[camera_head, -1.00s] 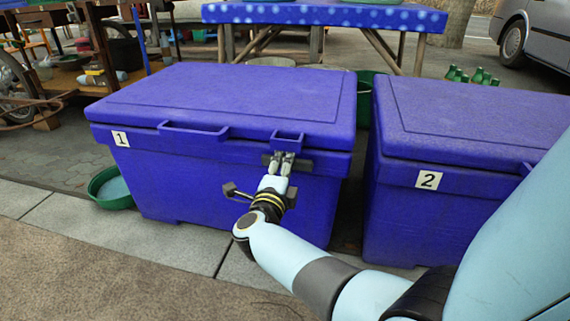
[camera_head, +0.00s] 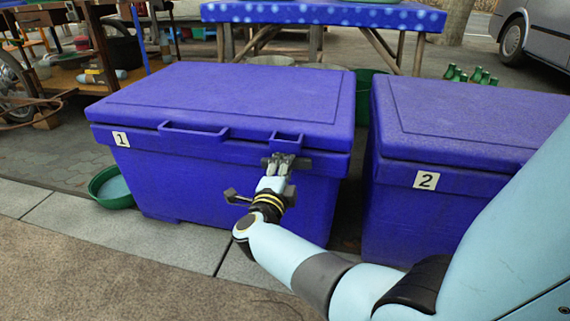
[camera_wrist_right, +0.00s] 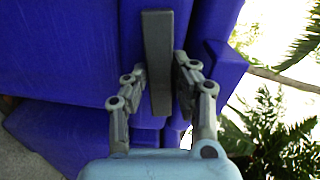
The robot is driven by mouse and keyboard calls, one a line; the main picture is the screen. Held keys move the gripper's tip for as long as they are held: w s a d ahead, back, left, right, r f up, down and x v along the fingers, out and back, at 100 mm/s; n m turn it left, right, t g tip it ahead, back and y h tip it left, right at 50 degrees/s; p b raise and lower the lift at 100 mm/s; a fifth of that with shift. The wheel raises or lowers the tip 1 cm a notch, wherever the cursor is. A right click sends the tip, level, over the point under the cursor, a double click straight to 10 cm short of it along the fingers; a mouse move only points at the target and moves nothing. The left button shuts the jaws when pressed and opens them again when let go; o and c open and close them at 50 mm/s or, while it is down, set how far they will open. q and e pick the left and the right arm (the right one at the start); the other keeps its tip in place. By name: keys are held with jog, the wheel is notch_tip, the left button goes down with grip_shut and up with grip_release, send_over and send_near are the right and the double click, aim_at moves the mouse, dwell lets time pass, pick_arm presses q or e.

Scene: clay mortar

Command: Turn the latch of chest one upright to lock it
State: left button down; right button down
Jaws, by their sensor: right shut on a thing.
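Chest one (camera_head: 215,185) is a blue chest with a "1" label and its lid down. Its latch (camera_head: 304,163) is a dark bar on the front, below the small lid tab at the right. In the head view the bar lies roughly level across the front. My right gripper (camera_head: 281,161) is at the latch, shut on it. In the right wrist view the grey latch bar (camera_wrist_right: 157,60) runs between the two fingers of the right gripper (camera_wrist_right: 160,85). The fingers hide part of the latch in the head view. My left gripper is not in view.
Chest two (camera_head: 405,225), also blue and closed, stands close on the right, with a narrow gap between. A green basin (camera_head: 108,200) sits at chest one's left. A blue-clothed table (camera_head: 320,14) stands behind. The pavement in front at left is clear.

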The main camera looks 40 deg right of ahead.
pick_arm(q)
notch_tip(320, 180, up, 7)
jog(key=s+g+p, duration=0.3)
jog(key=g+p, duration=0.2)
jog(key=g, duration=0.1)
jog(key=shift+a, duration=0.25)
pick_arm(e)
jog(key=shift+s+a+f+n, duration=0.1)
jog(key=shift+n, duration=3.9)
jog(key=shift+f+n, duration=0.1)
jog(key=shift+n, duration=3.9)
jog(key=c, duration=1.2)
grip_release()
jog(key=shift+c, duration=0.2)
jog(key=shift+o, duration=0.8)
jog(key=shift+r, duration=0.15)
jog(key=v, duration=0.7)
jog(key=shift+a, duration=0.2)
